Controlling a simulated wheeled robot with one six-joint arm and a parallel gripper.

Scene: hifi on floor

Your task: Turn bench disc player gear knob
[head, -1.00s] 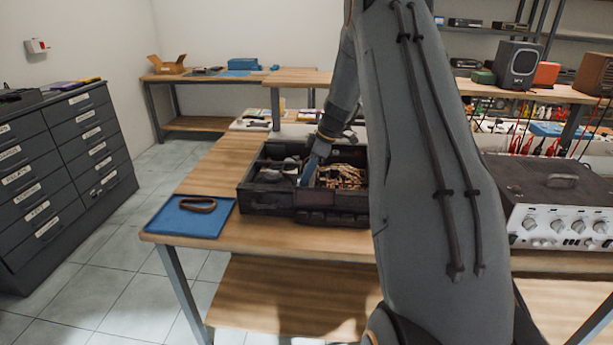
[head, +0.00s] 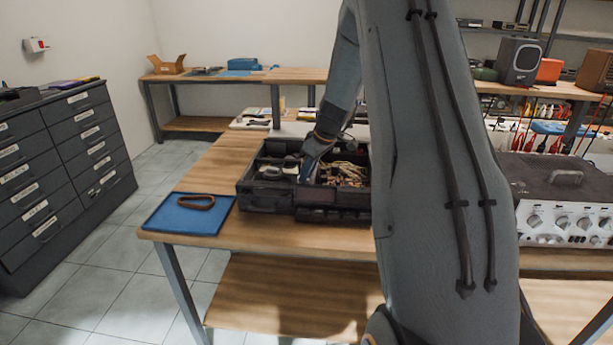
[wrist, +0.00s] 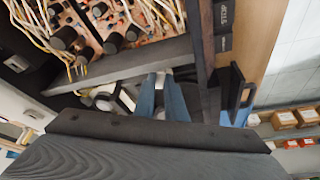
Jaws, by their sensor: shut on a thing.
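The bench disc player (head: 315,215) is an open dark box on the wooden bench. In the wrist view its dark inner wall (wrist: 125,62) separates a circuit board (wrist: 110,25) from the compartment where my gripper (wrist: 161,76) is. The two blue fingers point down into that compartment and are shut on a small pale part, which I take for the gear knob (wrist: 160,70). The fingers hide most of it, and its turn angle cannot be told. In the head view my gripper (head: 308,174) reaches into the box left of the wiring.
A blue tray (head: 170,218) with a brown ring-shaped band (head: 196,202) lies left of the player. A silver-fronted amplifier (head: 560,222) stands to the right, behind my arm. A grey drawer cabinet (head: 65,160) is at the left. Bare bench shows in front of the player.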

